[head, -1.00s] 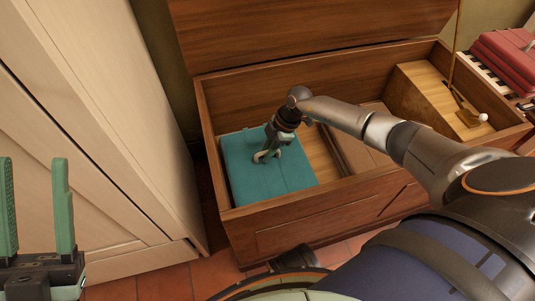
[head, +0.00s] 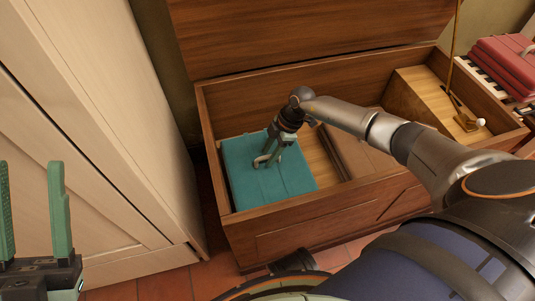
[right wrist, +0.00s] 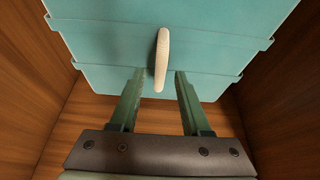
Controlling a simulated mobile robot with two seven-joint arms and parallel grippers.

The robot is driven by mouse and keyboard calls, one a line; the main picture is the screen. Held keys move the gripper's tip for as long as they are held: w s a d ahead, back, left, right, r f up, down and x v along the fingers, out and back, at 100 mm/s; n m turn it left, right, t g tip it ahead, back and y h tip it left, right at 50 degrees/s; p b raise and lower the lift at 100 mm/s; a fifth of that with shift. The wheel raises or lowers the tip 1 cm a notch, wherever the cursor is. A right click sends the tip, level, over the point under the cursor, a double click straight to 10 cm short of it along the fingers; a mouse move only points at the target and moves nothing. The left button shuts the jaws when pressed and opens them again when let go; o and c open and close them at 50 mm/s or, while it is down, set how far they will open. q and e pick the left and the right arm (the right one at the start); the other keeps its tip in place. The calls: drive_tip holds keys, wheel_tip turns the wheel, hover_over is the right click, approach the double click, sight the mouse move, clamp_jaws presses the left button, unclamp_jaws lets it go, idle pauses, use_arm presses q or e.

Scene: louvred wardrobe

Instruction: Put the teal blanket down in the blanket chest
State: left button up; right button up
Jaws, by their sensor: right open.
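The teal blanket (head: 262,185) lies folded in the left end of the open wooden blanket chest (head: 330,222). In the right wrist view the blanket (right wrist: 110,40) shows stacked folds and a pale loop handle (right wrist: 161,60). My right gripper (head: 267,161) is open at the blanket. In the right wrist view its fingers (right wrist: 155,76) stand apart on either side of the lower end of the loop. I cannot tell whether they touch it. My left gripper (head: 32,210) is open and empty in front of the pale wardrobe, away from the chest.
The chest's lid (head: 310,30) stands raised behind it. A wooden divider (head: 335,152) lies right of the blanket, and a wooden block (head: 435,92) fills the right end. The pale wardrobe (head: 110,120) stands close on the left. Red folded things (head: 505,65) lie at far right.

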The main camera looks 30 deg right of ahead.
use_arm(q)
drive_tip(key=r+p, duration=0.2)
drive_tip(key=r, duration=0.1)
drive_tip(key=r+p, duration=0.2)
drive_tip(key=shift+s+a+r, duration=0.2)
drive_tip(key=shift+a, duration=0.1)
use_arm(e)
drive_tip(key=v, duration=1)
use_arm(q)
drive_tip(key=shift+t, duration=0.3)
